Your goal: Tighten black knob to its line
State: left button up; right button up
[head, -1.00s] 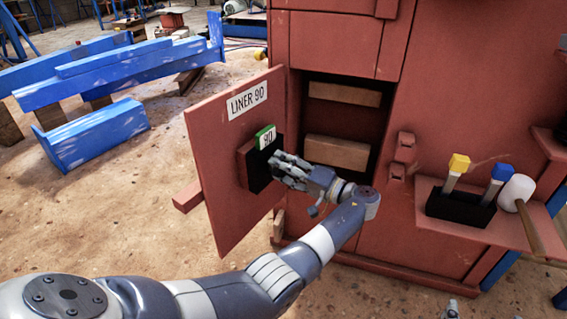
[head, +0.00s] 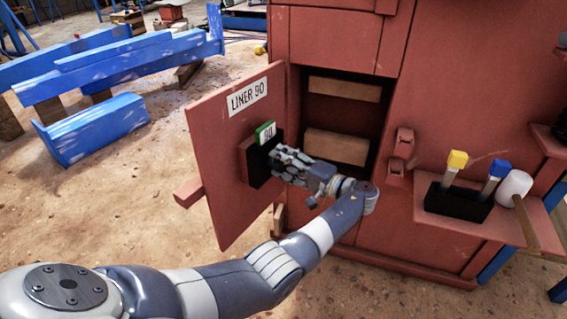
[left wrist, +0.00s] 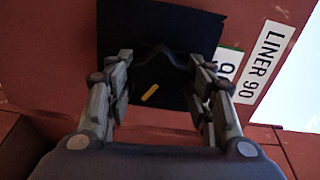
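A red door panel (head: 225,185) stands open, with a white "LINER 90" label (head: 248,97) near its top. A black block (head: 257,172) is mounted on the door, with a green-edged tag reading 90 (head: 265,132) above it. My left gripper (head: 278,160) is at the face of this block. In the left wrist view, its fingers (left wrist: 160,75) are apart, one on each side of a dark shape that looks like the black knob (left wrist: 160,68). A short yellow line (left wrist: 150,93) shows between them. Contact with the knob is unclear. My right gripper is out of view.
Behind the door is an open cabinet bay with brown blocks (head: 336,149). At right, a red shelf (head: 478,228) carries a black holder (head: 455,205) with yellow-topped and blue-topped tools, and a white-headed mallet (head: 514,187). Blue beams (head: 120,75) lie at left.

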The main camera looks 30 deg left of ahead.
pick_arm(q)
jog(key=shift+o, duration=0.8)
jog(key=shift+d, duration=0.1)
jog(key=d, duration=1.1)
jog(key=shift+s+d, duration=0.2)
jog(key=shift+d, duration=0.2)
